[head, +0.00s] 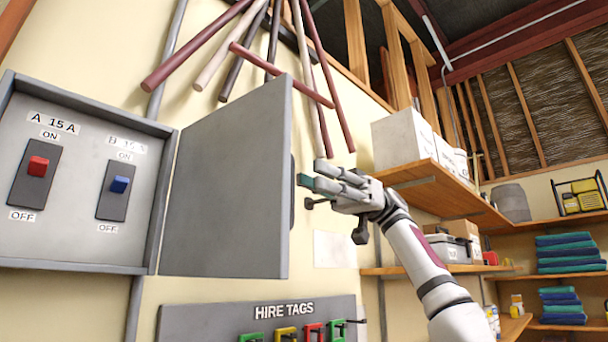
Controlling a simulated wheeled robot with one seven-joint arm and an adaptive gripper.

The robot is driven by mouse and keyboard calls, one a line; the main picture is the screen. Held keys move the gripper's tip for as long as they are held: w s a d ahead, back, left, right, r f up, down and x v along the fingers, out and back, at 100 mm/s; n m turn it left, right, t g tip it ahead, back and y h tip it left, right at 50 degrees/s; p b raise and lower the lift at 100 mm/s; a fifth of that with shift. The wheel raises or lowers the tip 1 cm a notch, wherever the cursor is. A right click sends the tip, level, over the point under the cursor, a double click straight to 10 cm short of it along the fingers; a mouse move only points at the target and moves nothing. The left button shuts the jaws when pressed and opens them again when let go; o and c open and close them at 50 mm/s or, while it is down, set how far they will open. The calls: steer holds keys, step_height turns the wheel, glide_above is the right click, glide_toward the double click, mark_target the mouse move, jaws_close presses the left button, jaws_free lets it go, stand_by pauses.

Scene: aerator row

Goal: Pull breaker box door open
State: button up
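The breaker box (80,225) is grey and fixed to the wall at the left of the head view. Its grey door (228,185) is hinged on the box's right side and stands swung open, so the inside of the box shows. A dark handle (292,190) shows as a sliver past the door's free edge; most of it is hidden behind the door. My gripper (311,174) is just right of that edge, pointing left, with a small gap seen between its tips and the door. Its finger spacing is unclear from this angle, and no held object shows.
Inside the box are a red switch (37,166) and a blue switch (119,184). A hire tags board (205,318) with coloured tags is below the door. Poles (200,45) hang above. Wooden shelves (440,188) with boxes stand to the right.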

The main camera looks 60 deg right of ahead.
steer(key=shift+d, duration=0.6)
steer(key=shift+s, duration=0.1)
